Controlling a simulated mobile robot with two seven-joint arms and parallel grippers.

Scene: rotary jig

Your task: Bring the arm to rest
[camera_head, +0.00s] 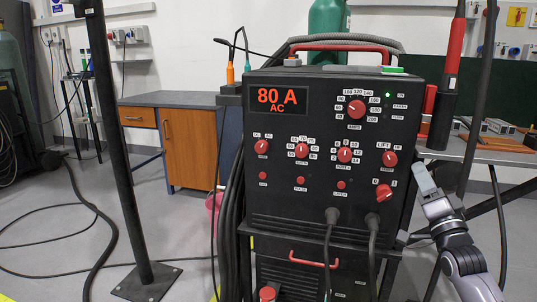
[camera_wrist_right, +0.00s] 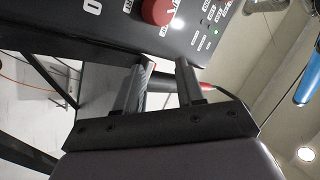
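My right arm (camera_head: 465,255) comes in from the lower right of the head view. Its gripper (camera_head: 422,178) is beside the right edge of the black welding machine (camera_head: 275,205), near the lower right red knobs. In the right wrist view, the two fingers of the right gripper (camera_wrist_right: 164,72) stand apart with nothing held between them. The machine's front panel (camera_wrist_right: 110,25) is beyond the fingertips, with a red knob (camera_wrist_right: 158,10) showing. I cannot tell whether the gripper touches the machine. My left gripper is not in view.
The machine's display (camera_head: 277,101) reads 80 A AC. A red and black torch (camera_head: 452,50) stands upright at the machine's right. A workbench (camera_head: 490,150) is behind the arm. Cables hang from the front and run over the floor. A dark post (camera_head: 115,150) stands at left.

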